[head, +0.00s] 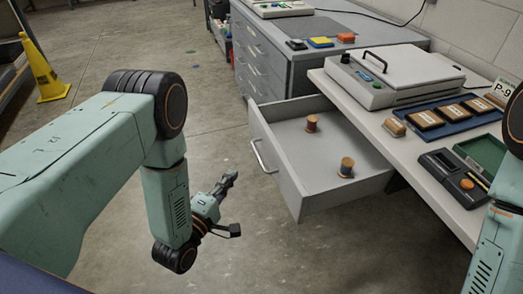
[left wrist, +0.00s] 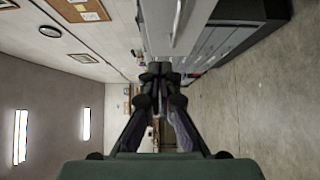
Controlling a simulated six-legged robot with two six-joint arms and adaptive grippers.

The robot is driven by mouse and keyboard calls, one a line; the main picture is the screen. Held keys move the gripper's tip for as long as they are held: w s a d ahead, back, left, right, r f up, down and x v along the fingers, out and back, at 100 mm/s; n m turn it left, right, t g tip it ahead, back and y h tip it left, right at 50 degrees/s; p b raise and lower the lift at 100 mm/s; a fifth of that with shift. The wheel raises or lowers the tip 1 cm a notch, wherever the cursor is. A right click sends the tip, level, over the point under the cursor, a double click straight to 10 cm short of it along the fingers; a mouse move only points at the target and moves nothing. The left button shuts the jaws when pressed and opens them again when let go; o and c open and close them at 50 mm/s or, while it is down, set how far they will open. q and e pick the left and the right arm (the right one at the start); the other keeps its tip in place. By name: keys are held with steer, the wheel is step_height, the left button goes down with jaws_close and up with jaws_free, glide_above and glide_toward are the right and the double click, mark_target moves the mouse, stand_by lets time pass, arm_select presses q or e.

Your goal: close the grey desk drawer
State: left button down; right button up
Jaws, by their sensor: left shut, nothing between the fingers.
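The grey desk drawer (head: 314,199) is pulled well out from under the light desk top (head: 450,198) in the head view. Its curved metal handle (head: 262,157) is on the front panel, facing left. Two spools lie inside: one near the back (head: 311,123) and one nearer (head: 346,167). My left gripper (head: 230,178) is shut and empty, in the air to the left of the drawer front and apart from the handle. It also shows in the left wrist view (left wrist: 157,72), fingertips together. My right gripper is not in view; only part of my right arm shows at the right edge.
A grey cabinet (head: 262,66) with several closed drawers stands behind the open one. The desk top holds a lidded machine (head: 372,78), a blue tray (head: 450,118) of stamps and a dark case (head: 452,177). A yellow floor sign (head: 42,68) stands far left. The floor left of the drawer is clear.

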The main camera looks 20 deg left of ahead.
arm_select(q)
steer(key=b, duration=0.3)
glide_toward(268, 143)
steer(key=w+a, duration=0.2)
steer(key=w, duration=0.2)
steer(key=shift+w+d+f, duration=0.2)
steer(key=shift+w+d, duration=0.35)
steer(key=shift+d, duration=0.35)
steer(key=shift+w+d, duration=0.45)
steer(key=shift+d, duration=0.15)
steer(key=shift+w, duration=0.1)
